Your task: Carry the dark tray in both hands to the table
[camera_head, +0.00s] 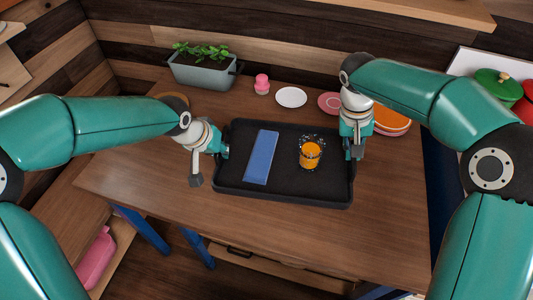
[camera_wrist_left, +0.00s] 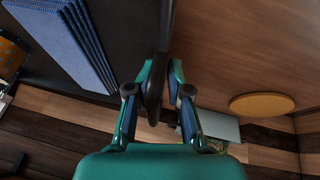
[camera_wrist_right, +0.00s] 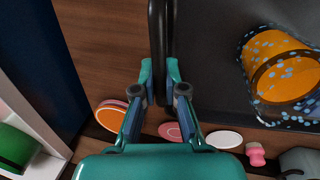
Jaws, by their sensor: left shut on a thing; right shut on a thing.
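The dark tray (camera_head: 230,180) is over the wooden table (camera_head: 145,170) in the head view. It looks level; I cannot tell whether its underside touches the tabletop. My left gripper (camera_head: 222,150) is shut on the tray's left handle, which passes between the fingers in the left wrist view (camera_wrist_left: 160,75). My right gripper (camera_head: 353,150) is shut on the right handle, also seen between the fingers in the right wrist view (camera_wrist_right: 160,68).
Stacked orange plates (camera_head: 391,120) stand behind the right gripper. The tabletop in front of the tray is bare.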

